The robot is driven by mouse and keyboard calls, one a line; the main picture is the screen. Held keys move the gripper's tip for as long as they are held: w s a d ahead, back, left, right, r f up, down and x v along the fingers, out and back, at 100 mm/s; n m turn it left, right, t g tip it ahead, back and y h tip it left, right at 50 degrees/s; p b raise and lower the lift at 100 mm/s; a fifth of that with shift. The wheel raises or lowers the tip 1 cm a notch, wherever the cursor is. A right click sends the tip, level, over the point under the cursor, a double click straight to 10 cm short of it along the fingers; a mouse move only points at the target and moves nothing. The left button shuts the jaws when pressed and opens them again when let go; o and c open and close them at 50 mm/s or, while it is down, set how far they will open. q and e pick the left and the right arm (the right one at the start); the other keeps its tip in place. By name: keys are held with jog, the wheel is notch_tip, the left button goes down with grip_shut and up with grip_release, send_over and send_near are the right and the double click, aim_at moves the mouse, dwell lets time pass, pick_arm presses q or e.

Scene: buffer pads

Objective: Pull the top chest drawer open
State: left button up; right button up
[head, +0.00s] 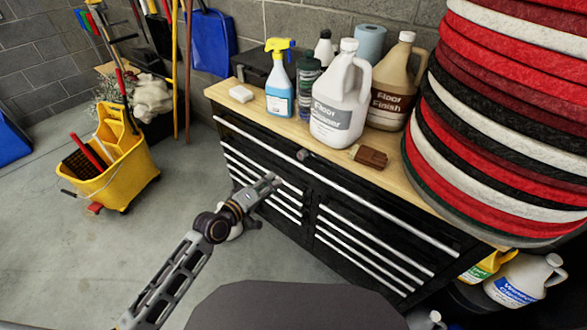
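The black chest (375,213) stands in the middle of the head view under a light wooden top. Its top drawer (345,187) is the wide one, with a long silver pull strip along its upper edge, and it looks flush with the chest front. My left gripper (274,182) is in front of the chest, below the top drawer's strip in the picture. I see nothing held in it. The gap between its fingers is too small to judge, and I cannot tell whether it touches the chest. My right gripper is not in view.
On the wooden top stand a blue spray bottle (280,92), a white floor cleaner jug (340,105), a tan floor finish jug (395,85) and a brown brush (369,156). Stacked pads (500,120) fill the right. A yellow mop bucket (115,165) stands left. Floor between is clear.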

pick_arm(q)
jog(key=n, duration=0.4)
jog(key=shift+s+d+f, duration=0.1)
jog(key=shift+s+d, duration=0.1)
jog(key=shift+d, duration=0.1)
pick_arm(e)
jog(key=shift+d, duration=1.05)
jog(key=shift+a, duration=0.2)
